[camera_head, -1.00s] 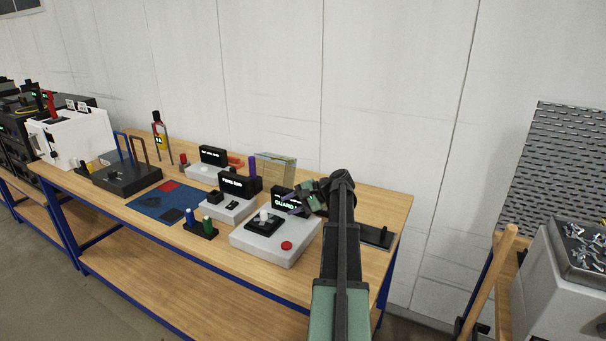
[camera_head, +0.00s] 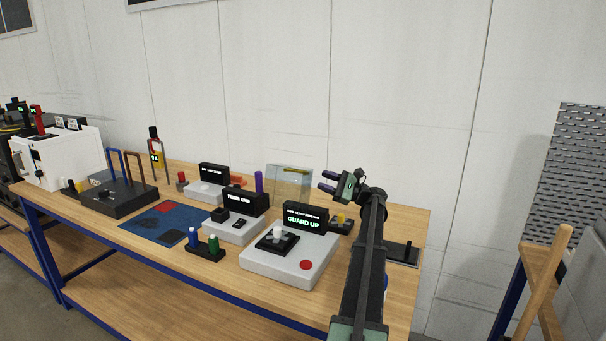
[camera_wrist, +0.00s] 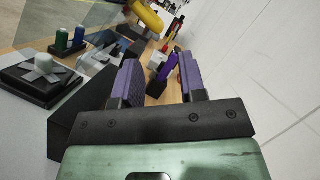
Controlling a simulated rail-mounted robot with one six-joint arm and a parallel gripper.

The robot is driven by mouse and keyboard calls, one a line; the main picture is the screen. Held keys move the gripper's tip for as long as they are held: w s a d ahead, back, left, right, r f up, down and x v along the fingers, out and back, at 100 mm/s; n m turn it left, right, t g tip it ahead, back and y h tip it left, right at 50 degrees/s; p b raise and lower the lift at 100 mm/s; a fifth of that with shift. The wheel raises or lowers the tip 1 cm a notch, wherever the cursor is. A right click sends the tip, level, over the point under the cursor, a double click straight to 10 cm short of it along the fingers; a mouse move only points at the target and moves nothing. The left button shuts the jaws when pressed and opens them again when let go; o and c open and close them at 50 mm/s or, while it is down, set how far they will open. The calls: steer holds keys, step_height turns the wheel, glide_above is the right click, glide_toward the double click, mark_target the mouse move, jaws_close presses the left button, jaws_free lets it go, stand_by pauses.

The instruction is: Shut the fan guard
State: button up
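The fan guard (camera_head: 290,187) is a clear panel standing raised behind the fan unit, with a yellow bar near its top. In the wrist view the yellow bar (camera_wrist: 146,14) is at the top, beyond my fingers. The fan unit (camera_head: 262,262) is a pale box with a white fan (camera_head: 277,234) on a black base, also seen in the wrist view (camera_wrist: 44,74). Its display (camera_head: 304,219) reads "GUARD UP". My gripper (camera_head: 327,182) is right of the guard, above the display, pointing left. Its purple fingers (camera_wrist: 160,80) are apart, with nothing held between them.
A purple post (camera_head: 259,182) stands left of the guard; a black display unit (camera_head: 239,202) is in front of it. Green and blue pegs (camera_head: 205,246) stand at the front. A red button (camera_head: 306,265) is on the fan unit. The wall is behind the table.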

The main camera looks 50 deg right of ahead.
mark_target(290, 189)
steer(key=p+x, duration=0.1)
steer(key=x, duration=0.6)
steer(key=shift+w+a+r+p, duration=0.15)
steer(key=shift+w+p, duration=0.1)
steer(key=shift+p, duration=0.1)
steer(key=shift+c, duration=0.5)
jaws_close()
